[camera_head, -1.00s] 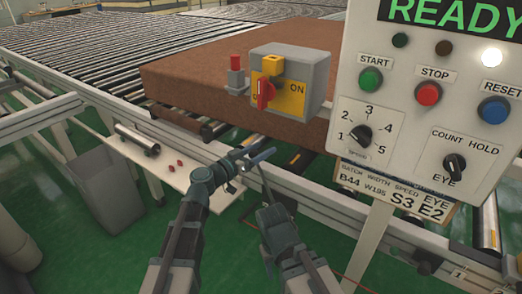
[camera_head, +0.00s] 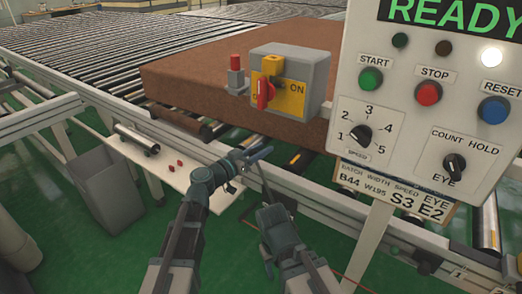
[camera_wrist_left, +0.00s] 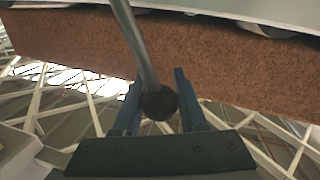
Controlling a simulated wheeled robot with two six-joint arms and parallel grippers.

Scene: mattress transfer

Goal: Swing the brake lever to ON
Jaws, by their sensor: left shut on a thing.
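The brake lever shows in the left wrist view as a grey metal rod with a dark ball knob (camera_wrist_left: 159,103). My left gripper (camera_wrist_left: 158,108) has its two fingers on either side of the knob and is shut on it. In the head view my left gripper (camera_head: 257,157) is low in front of the conveyor's side rail. The lever is hard to make out there, and its ON mark cannot be picked out. My right gripper (camera_head: 268,200) is just right of the left one, near the rail; its fingers are too unclear to judge.
A brown mattress (camera_head: 200,75) lies on the roller conveyor (camera_head: 75,65). A grey switch box (camera_head: 300,65) with a red rotary handle and an ON label stands before it. A control panel (camera_head: 410,135) reading READY fills the right. A grey bin (camera_head: 105,190) stands at left.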

